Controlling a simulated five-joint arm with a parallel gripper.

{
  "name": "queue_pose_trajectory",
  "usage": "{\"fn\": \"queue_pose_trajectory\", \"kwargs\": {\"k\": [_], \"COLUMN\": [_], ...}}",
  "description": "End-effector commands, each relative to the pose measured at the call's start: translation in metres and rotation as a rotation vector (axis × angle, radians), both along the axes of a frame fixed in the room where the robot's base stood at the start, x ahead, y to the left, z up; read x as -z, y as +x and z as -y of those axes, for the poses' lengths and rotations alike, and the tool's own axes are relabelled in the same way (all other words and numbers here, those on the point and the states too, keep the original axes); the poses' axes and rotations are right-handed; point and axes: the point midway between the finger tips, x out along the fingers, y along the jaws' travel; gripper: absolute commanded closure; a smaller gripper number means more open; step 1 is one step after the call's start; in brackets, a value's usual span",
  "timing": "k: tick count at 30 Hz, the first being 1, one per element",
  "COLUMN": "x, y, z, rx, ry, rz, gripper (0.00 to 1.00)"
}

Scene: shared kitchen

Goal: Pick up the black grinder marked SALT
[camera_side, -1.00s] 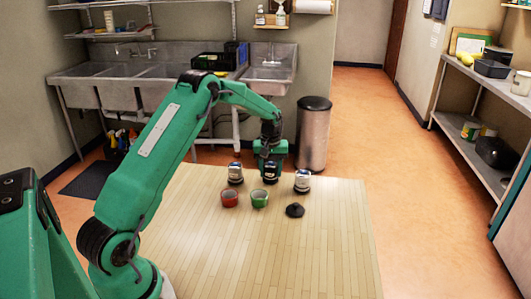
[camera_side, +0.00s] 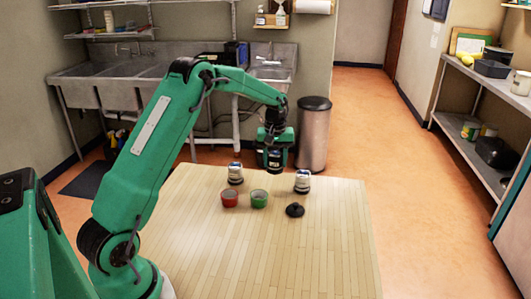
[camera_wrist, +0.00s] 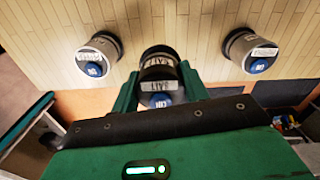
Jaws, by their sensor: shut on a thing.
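The black grinder marked SALT (camera_wrist: 158,66) is between the two green fingers of my gripper (camera_wrist: 158,90) in the wrist view. My gripper is shut on it. In the side view my gripper (camera_side: 274,150) holds the dark grinder (camera_side: 273,161) above the far part of the table, and fingers partly hide it. Two other grinders stand upright on the table, one to the left (camera_side: 235,173) and one to the right (camera_side: 302,182). In the wrist view they show as grey bodies with white labels and blue caps, at the left (camera_wrist: 99,53) and right (camera_wrist: 249,51).
The near part of the table is clear. A metal bin (camera_side: 313,135) stands behind the table.

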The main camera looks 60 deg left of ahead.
Motion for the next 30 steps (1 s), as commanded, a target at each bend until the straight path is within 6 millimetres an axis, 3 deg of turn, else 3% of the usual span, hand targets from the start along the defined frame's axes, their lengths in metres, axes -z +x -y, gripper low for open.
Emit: {"fn": "queue_pose_trajectory", "kwargs": {"k": [6, 15, 30], "x": [-0.026, -0.047, -0.053], "y": [-0.004, -0.009, -0.011], "z": [0.040, 0.077, 0.087], "rx": [0.004, 0.002, 0.000], "ry": [0.000, -0.002, -0.003], "rz": [0.004, 0.002, 0.002], "gripper": [0.88, 0.88, 0.88]}}
